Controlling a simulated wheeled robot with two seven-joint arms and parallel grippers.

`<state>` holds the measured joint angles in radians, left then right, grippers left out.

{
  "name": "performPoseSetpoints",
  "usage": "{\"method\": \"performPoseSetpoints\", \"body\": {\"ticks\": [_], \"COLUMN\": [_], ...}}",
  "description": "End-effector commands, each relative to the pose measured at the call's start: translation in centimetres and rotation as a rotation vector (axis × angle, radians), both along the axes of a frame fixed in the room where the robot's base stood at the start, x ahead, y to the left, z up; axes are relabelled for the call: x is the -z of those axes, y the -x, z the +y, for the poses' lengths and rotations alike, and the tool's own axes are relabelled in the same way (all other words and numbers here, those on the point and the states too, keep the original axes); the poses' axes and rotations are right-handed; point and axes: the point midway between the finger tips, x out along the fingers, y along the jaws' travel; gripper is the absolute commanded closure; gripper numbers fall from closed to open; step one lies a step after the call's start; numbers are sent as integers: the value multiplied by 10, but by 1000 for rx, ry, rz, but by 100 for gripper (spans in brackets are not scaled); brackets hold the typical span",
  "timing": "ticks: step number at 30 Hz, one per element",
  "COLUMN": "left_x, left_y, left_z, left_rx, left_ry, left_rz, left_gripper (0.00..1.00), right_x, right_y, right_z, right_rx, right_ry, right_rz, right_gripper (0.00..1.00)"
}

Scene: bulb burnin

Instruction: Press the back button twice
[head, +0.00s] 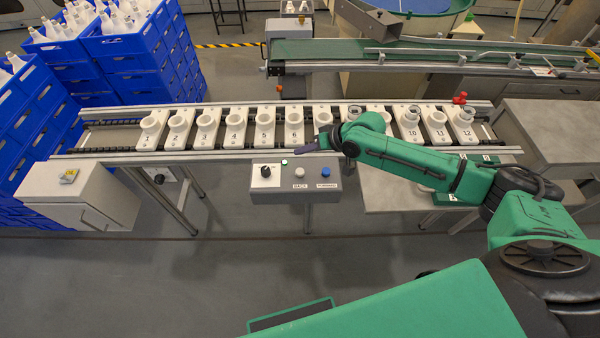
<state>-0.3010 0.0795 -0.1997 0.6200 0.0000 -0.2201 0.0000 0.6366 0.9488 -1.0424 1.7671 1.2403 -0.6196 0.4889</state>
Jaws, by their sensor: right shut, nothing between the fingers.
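A grey control box (294,190) is mounted on the front of the conveyor. The back button (299,172) is a pale round button in the middle of its top, above a label that reads BACK. A black knob (265,171) is on the left. My right gripper (299,150) is shut and empty, its dark fingers pointing left above the box's rear edge. It appears apart from the back button. My left gripper is not in view.
Numbered white sockets (235,124) line the conveyor (105,147) behind the box; my right arm hides some. A small green lamp (284,162) is at the box's rear. A grey cabinet (75,188) stands left, with blue crates (125,45) behind. The floor in front is clear.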

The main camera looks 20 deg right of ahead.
Motion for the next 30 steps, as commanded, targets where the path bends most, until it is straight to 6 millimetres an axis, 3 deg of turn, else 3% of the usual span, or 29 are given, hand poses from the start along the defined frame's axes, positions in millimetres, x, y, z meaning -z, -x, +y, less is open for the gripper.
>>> {"method": "performPoseSetpoints", "body": {"ticks": [1, 10, 17, 30], "left_x": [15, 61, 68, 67], "left_y": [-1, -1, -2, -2], "left_z": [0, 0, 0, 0], "left_rx": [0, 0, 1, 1], "left_ry": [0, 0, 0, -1], "left_rz": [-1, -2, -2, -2], "left_gripper": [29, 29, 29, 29], "right_x": [14, 57, 74, 74], "right_y": [0, 0, 0, 0], "right_z": [0, 0, 0, 0], "right_rx": [0, 0, -1, -1], "right_ry": [0, 1, 0, 0], "right_rz": [0, 1, 1, 1], "right_gripper": [100, 100, 100, 100]}}
